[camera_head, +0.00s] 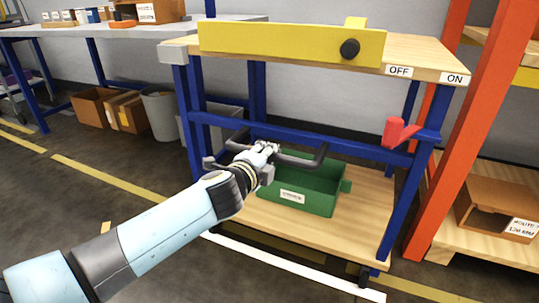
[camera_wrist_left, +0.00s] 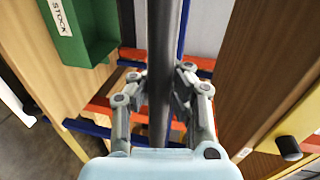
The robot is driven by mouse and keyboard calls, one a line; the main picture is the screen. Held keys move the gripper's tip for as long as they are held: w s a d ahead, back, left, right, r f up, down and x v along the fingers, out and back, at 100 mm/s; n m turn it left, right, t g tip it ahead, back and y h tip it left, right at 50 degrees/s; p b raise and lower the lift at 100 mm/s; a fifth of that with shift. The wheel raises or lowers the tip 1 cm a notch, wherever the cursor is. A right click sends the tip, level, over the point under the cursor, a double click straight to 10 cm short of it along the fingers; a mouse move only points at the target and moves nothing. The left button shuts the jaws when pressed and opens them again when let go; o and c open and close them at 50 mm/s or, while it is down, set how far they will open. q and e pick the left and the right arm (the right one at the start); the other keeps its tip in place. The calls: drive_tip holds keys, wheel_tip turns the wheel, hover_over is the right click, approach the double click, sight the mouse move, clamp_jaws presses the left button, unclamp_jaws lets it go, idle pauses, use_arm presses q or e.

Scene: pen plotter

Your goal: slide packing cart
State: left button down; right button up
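The packing cart stands in the middle of the head view, with a wooden top (camera_head: 425,52), blue posts and a wooden lower shelf (camera_head: 350,235). A dark handle bar (camera_head: 306,161) runs across its front at mid-height. My left gripper (camera_head: 268,150) is at this bar. In the left wrist view the bar (camera_wrist_left: 162,50) passes between the two fingers (camera_wrist_left: 160,95), which appear closed against it from both sides. The fingers partly hide the bar in the head view. My right gripper is not in view.
A yellow panel (camera_head: 290,43) with a black knob lines the top, by OFF and ON labels. A green bin (camera_head: 305,196) sits on the lower shelf. A red lever (camera_head: 397,131) is at right. An orange-post rack (camera_head: 455,120) stands close right; a grey table (camera_head: 100,29) is left.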

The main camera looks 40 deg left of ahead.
use_arm(q)
drive_tip(key=shift+w+r, duration=0.1)
drive_tip(key=shift+r, duration=0.1)
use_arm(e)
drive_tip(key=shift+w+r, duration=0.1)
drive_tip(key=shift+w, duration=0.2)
use_arm(q)
drive_tip(key=c, duration=1.2)
unclamp_jaws()
drive_tip(key=shift+o, duration=0.2)
drive_tip(key=shift+f, duration=0.1)
drive_tip(key=v, duration=1.2)
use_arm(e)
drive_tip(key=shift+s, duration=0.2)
use_arm(q)
drive_tip(key=shift+a, duration=0.1)
